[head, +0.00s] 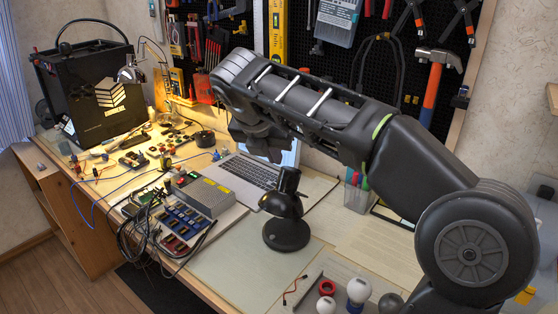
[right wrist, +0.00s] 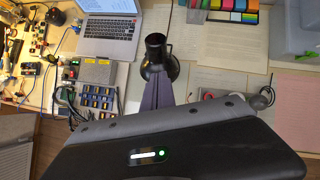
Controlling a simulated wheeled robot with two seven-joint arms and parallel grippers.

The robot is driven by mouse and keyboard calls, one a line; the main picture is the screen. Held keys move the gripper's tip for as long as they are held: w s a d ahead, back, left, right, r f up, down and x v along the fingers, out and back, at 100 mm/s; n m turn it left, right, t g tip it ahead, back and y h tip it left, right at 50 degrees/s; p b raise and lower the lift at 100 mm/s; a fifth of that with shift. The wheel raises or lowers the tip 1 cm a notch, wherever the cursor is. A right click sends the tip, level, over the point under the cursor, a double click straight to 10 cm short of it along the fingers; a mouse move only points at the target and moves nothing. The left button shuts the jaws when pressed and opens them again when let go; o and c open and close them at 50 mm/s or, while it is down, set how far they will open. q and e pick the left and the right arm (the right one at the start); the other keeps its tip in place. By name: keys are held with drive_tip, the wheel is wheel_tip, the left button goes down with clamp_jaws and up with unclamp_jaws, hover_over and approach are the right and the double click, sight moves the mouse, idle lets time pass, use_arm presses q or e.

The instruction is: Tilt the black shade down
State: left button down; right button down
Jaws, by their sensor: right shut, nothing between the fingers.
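My right gripper (head: 272,153) hangs above and slightly left of the shade, pointing down, shut and empty. Its closed fingers also show in the right wrist view (right wrist: 158,88), overlapping the lamp's base there. I cannot tell whether they touch it. My left gripper is in neither view.
An open laptop (head: 245,174) is behind the lamp and a grey control box (head: 200,196) with cables is left of it. A pen cup (head: 357,193) stands behind right. Bare bench surrounds the lamp's front.

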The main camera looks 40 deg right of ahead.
drive_tip(key=b, duration=0.1)
approach(291, 170)
wheel_tip(291, 170, down, 4)
drive_tip(key=a, duration=0.1)
drive_tip(key=shift+w+d+f, duration=0.25)
drive_tip(key=shift+d+f, duration=0.1)
drive_tip(key=shift+d, duration=0.15)
drive_tip(key=shift+w+d+f, duration=0.25)
drive_tip(key=shift+d+f, duration=0.15)
drive_tip(key=shift+d, duration=0.15)
drive_tip(key=shift+w+d+f, duration=0.15)
drive_tip(key=shift+w+d, duration=0.05)
drive_tip(key=shift+d, duration=0.05)
drive_tip(key=p, duration=0.1)
drive_tip(key=d+p, duration=0.1)
drive_tip(key=shift+w+d+r+p, duration=0.15)
drive_tip(key=shift+w+r+p, duration=0.05)
drive_tip(key=shift+w+p, duration=0.1)
drive_tip(key=shift+d+f, duration=0.15)
drive_tip(key=shift+d, duration=0.05)
drive_tip(key=shift+w+f, duration=0.1)
drive_tip(key=shift+f, duration=0.05)
